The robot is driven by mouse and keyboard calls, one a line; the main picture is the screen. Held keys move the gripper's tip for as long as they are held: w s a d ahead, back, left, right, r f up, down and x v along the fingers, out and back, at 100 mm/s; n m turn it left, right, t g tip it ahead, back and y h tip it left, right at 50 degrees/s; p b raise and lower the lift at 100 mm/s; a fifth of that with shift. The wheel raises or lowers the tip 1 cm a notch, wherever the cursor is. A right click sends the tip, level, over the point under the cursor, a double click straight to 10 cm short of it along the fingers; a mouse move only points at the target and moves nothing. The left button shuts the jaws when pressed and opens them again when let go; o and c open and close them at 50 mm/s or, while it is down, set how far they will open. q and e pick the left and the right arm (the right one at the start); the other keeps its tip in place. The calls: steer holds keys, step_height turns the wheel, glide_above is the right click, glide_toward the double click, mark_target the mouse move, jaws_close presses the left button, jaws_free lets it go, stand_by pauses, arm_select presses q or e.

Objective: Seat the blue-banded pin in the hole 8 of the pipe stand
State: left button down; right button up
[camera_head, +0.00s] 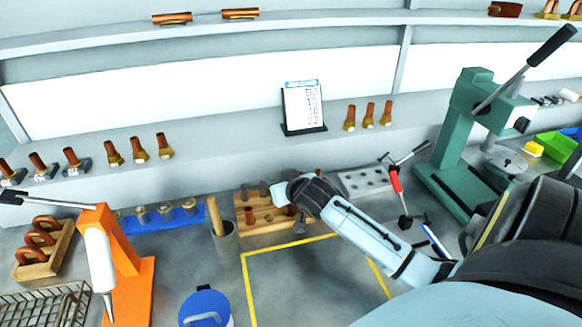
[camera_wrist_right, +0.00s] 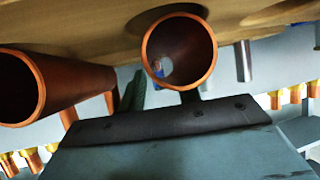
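The wooden pipe stand (camera_head: 262,228) is at the middle of the head view, with copper pipes and grey pins in it. My right gripper (camera_head: 284,197) is over its right part and hides some of it. In the right wrist view the stand (camera_wrist_right: 105,25) fills the top. A copper pipe (camera_wrist_right: 207,50) there points its open end at the camera, just in front of the gripper body. A small blue spot shows inside it; I cannot tell what it is. Whether the fingers grip anything is hidden. I cannot make out a blue-banded pin or hole numbers. My left gripper is not in view.
A grey cup (camera_head: 225,240) with a wooden stick stands left of the stand. A grey holed plate (camera_head: 363,182) and a red-handled tool (camera_head: 396,183) are to its right. A green press (camera_head: 455,140) stands at right. The yellow-marked area in front is partly under my arm.

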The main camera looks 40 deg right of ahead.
steer(key=p+v, duration=0.1)
steer(key=v, duration=1)
steer(key=shift+w, duration=0.1)
